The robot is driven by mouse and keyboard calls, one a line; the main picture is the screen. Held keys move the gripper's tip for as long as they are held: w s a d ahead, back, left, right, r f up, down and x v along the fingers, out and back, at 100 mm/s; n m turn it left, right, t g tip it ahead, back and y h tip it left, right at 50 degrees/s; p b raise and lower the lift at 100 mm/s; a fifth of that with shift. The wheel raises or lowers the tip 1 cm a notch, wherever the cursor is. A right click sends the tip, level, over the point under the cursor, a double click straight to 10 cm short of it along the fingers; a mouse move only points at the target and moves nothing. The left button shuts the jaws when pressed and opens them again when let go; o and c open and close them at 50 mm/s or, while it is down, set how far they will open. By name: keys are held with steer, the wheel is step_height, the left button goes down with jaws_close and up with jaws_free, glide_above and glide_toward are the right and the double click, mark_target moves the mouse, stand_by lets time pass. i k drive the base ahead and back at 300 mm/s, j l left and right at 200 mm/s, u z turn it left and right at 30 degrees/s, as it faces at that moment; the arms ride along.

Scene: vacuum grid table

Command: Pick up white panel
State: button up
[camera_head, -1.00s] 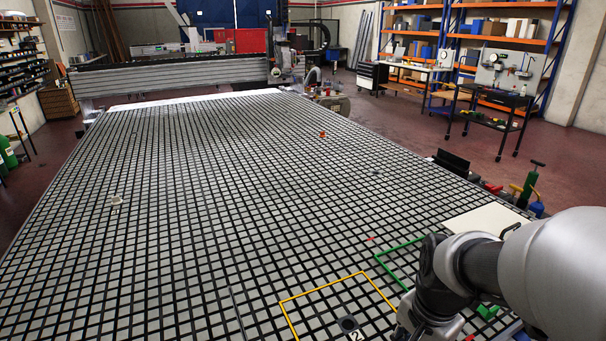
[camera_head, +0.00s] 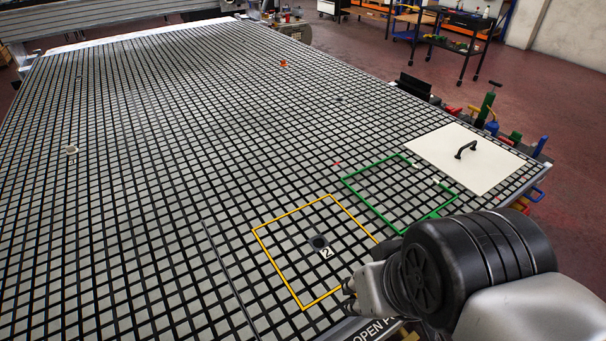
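The white panel (camera_head: 482,172) lies flat on the grid table at its right edge. A black handle (camera_head: 466,149) stands up from its top. My arm reaches in from the lower right, in front of the panel in the picture and apart from it. The end of my arm (camera_head: 352,288) is near the table's front edge, by the yellow outline. The fingers are mostly hidden by the arm, so their opening does not show.
A green outline (camera_head: 375,209) lies left of the panel, and a yellow outline (camera_head: 281,267) marked 2 lies nearer. A dark round piece (camera_head: 319,242) sits inside the yellow one. Coloured clamps (camera_head: 487,104) line the right edge. The grid's middle is mostly clear.

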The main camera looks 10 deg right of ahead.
mark_target(475, 162)
steer(key=z, duration=1.3)
steer(key=i+l, duration=0.1)
steer(key=l, duration=0.45)
steer(key=i+l, duration=0.1)
steer(key=l, duration=0.4)
steer(key=i+l+u, duration=0.1)
steer(key=l, duration=0.45)
steer(key=i+l, duration=0.35)
steer(key=i, duration=0.2)
steer(key=i+l+u, duration=0.15)
steer(key=i+l, duration=0.2)
steer(key=i, duration=0.2)
steer(key=i+l, duration=0.4)
steer(key=i, duration=0.15)
steer(key=i+j+u, duration=0.1)
steer(key=i+j, duration=0.4)
steer(key=i, duration=0.1)
